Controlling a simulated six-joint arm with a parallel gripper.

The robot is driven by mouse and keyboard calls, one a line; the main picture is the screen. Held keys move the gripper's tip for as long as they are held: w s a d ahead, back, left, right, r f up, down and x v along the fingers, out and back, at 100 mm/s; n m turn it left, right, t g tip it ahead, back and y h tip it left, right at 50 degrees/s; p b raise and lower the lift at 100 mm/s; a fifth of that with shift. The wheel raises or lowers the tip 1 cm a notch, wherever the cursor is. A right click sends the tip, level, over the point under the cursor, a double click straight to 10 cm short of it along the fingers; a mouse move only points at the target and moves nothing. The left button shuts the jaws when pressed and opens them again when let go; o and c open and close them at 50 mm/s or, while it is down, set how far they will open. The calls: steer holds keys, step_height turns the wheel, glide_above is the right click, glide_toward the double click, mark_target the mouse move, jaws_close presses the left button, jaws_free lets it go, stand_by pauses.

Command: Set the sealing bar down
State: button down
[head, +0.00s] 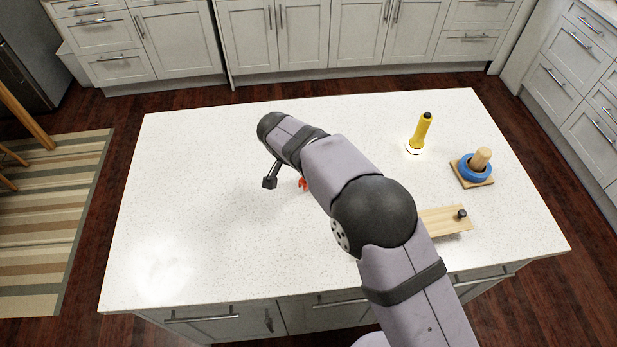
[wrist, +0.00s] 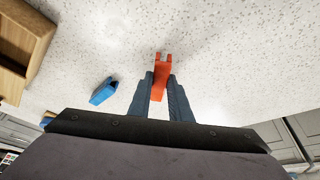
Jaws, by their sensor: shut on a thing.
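The orange-red piece, which I take to be the sealing bar (wrist: 162,71), is between the two dark fingers of my gripper (wrist: 160,80) in the wrist view. My gripper is shut on it. In the head view only a small red part of the bar (head: 303,185) shows beside my arm. I cannot tell whether the bar touches the counter.
To the right on the white countertop (head: 210,220) stand a yellow tool (head: 421,132) on a white base, a blue ring (head: 474,169) around a wooden peg, and a wooden board (head: 440,221) with a black knob. In the wrist view, a blue block (wrist: 103,91) lies near a wooden box (wrist: 38,25). The counter's left is clear.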

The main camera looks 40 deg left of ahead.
step_height(320, 180, up, 8)
steer(key=shift+r+b, duration=0.1)
steer(key=shift+b, duration=1.1)
steer(key=shift+w+d, duration=0.1)
steer(key=shift+w+d+r, duration=0.1)
steer(key=shift+w, duration=0.15)
steer(key=w+d+r+m, duration=0.1)
steer(key=w+d+r, duration=0.2)
steer(key=d+r, duration=0.5)
steer(key=s+d+f+m+h, duration=0.1)
steer(key=s+d+f+m, duration=0.2)
steer(key=d, duration=0.4)
steer(key=s+d+f+m+g+h, duration=0.1)
steer(key=s+d+f+m+h, duration=0.1)
steer(key=s+d+f+m, duration=0.2)
steer(key=shift+d+f+m+b, duration=0.3)
steer(key=shift+d+m, duration=0.2)
steer(key=shift+d, duration=0.9)
